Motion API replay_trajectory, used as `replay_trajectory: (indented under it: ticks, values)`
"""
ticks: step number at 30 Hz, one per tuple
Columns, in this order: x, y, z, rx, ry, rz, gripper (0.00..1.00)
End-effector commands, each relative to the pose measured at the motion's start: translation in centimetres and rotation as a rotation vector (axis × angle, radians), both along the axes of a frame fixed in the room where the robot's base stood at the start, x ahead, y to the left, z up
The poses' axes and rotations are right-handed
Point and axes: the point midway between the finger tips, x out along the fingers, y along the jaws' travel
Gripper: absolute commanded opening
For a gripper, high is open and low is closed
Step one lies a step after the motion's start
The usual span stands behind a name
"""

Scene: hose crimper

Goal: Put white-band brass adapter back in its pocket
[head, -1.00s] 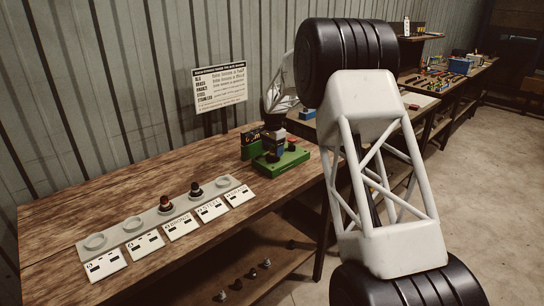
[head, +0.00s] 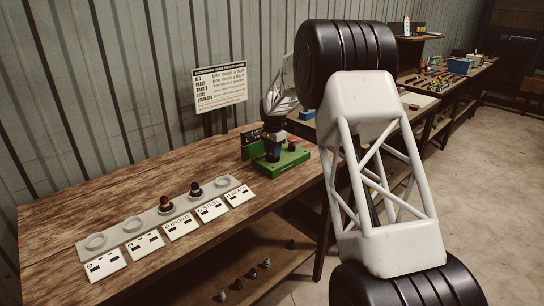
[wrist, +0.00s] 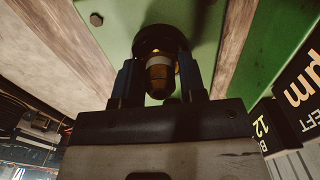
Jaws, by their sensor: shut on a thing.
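My gripper (wrist: 158,82) is shut on a brass adapter (wrist: 159,76) with a pale band. In the wrist view the adapter stands between the two blue fingers, its far end at a dark round part on the green crimper (wrist: 112,38); I cannot tell whether it is still seated there. In the head view my gripper (head: 273,147) is over the green crimper (head: 292,160), and the adapter is too small to make out. The pale pocket strip (head: 149,220) lies on the bench. A red-brown fitting (head: 166,203) and a black one (head: 196,190) stand in it; three ring pockets are empty.
Label cards (head: 182,227) lie along the strip's front. A sign (head: 220,87) stands behind the bench. The wooden bench (head: 60,215) is clear left of the strip. Loose fittings (head: 237,284) lie on the lower shelf. My arm hides part of the right side.

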Motion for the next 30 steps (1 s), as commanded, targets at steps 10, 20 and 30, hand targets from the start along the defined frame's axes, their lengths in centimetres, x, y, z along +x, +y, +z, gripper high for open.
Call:
replay_trajectory:
  ticks: [10,20,30]
  values:
    - [0.0,0.0,0.2,0.000,-0.001,0.000,0.05]
    - [0.1,0.0,1.9,0.001,-0.002,0.000,0.05]
    - [0.0,0.0,3.8,0.000,-0.001,0.000,0.05]
